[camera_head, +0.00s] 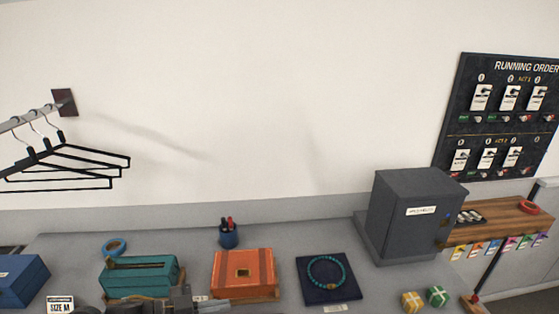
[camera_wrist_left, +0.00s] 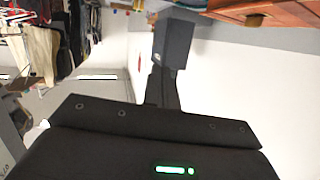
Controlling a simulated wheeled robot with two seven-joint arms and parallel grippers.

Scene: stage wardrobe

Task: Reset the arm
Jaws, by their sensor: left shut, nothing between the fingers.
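My left gripper (camera_head: 214,305) is at the bottom edge of the head view, in front of the teal box (camera_head: 140,277) and the orange box (camera_head: 243,268). Its fingers point right and are shut with nothing between them. In the left wrist view the dark fingers (camera_wrist_left: 172,45) are together, and part of a red-brown wooden surface shows beyond them. My right gripper is in neither view.
On the grey table stand a pen cup (camera_head: 228,235), a blue tape roll (camera_head: 115,247), a necklace on a dark pad (camera_head: 313,292), a grey cabinet (camera_head: 405,225) and small gift boxes (camera_head: 412,301). Black hangers (camera_head: 75,167) hang at left.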

